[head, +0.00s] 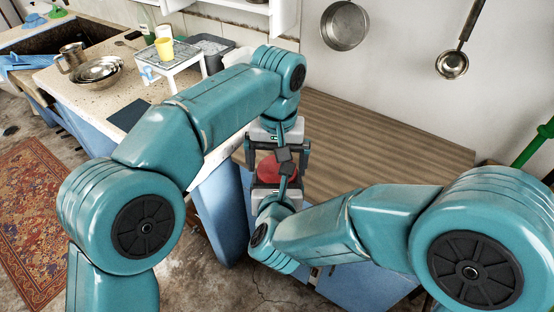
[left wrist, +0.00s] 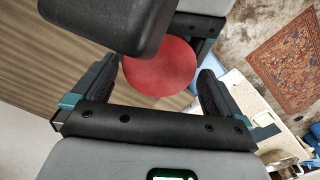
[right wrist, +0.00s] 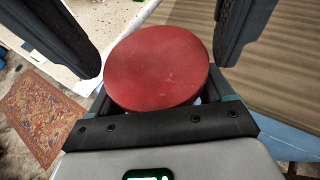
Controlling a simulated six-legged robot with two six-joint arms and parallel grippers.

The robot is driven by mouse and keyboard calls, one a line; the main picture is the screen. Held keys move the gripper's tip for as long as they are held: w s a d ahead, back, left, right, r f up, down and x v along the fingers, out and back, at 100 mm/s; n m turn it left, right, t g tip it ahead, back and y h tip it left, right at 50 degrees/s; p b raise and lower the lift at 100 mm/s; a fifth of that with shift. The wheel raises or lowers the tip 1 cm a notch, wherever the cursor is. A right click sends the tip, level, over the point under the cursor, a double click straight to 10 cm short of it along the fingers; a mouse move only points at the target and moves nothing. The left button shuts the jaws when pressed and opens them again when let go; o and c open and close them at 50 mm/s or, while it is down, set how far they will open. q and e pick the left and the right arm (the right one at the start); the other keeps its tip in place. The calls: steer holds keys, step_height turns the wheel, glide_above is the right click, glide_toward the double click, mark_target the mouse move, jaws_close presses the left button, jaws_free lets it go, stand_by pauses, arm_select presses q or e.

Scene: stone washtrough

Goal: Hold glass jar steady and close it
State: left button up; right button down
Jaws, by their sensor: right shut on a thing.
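A round red lid (head: 267,169) shows between my two grippers, over the wooden worktop. It also shows in the left wrist view (left wrist: 160,68) and the right wrist view (right wrist: 156,68). The glass jar body is hidden below the lid, so I cannot tell how the lid sits on it. My right gripper (head: 277,178) is on the near side, its fingers reaching in below the lid, shut on the jar. My left gripper (head: 277,154) comes from the far side. Its fingers are apart on either side of the lid, with a gap visible in both wrist views.
The brown wooden worktop (head: 380,150) is clear to the right. A pan (head: 344,25) and ladle (head: 452,64) hang on the wall.

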arm_select(q)
steer(key=shift+r, duration=2.25)
